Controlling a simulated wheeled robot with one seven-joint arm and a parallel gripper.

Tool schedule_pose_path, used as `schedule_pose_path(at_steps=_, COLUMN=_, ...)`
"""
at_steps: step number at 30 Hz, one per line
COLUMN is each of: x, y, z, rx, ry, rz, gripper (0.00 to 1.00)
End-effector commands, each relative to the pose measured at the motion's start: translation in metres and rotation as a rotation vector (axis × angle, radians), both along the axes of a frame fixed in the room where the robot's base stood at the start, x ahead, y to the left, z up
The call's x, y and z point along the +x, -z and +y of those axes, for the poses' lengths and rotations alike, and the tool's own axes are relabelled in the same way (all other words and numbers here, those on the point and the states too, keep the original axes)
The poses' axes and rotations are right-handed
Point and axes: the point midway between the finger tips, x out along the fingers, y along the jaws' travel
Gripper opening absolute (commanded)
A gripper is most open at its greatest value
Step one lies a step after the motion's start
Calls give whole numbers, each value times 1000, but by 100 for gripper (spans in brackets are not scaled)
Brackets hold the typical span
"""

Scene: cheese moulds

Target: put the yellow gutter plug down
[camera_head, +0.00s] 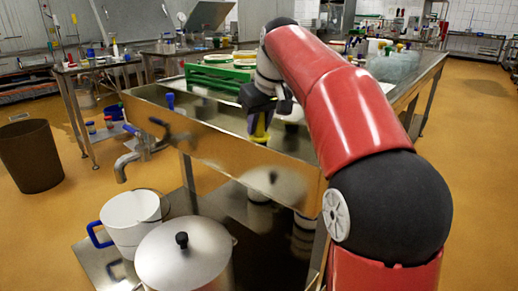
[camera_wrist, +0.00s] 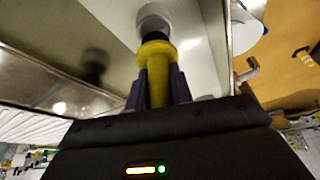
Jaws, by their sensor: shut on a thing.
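The yellow gutter plug (camera_wrist: 157,75) is held between the two fingers of my gripper (camera_wrist: 157,88) in the wrist view. It has a yellow stem, a wider yellow collar and a dark end that points away from the gripper. In the head view the plug (camera_head: 261,127) hangs below my gripper (camera_head: 263,115), over the steel trough. The gripper is shut on it. Whether the plug's dark end touches the steel cannot be told.
A green rack (camera_head: 215,78) stands behind. A lidded pot (camera_head: 185,255) and a white bucket (camera_head: 130,215) stand below at front. A brown bin (camera_head: 30,157) stands left.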

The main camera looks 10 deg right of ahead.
Motion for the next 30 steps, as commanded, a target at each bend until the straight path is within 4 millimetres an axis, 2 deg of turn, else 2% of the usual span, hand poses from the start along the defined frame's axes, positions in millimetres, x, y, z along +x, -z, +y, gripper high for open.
schedule_pose_path(at_steps=12, x=-1, y=45, z=0, rx=0, ry=1, rz=0, gripper=0)
schedule_pose_path(at_steps=24, x=0, y=50, z=0, rx=0, ry=0, rz=0, gripper=0)
schedule_pose_path(at_steps=25, x=0, y=50, z=0, rx=0, ry=0, rz=0, gripper=25)
schedule_pose_path(at_steps=30, x=0, y=49, z=0, rx=0, ry=0, rz=0, gripper=44)
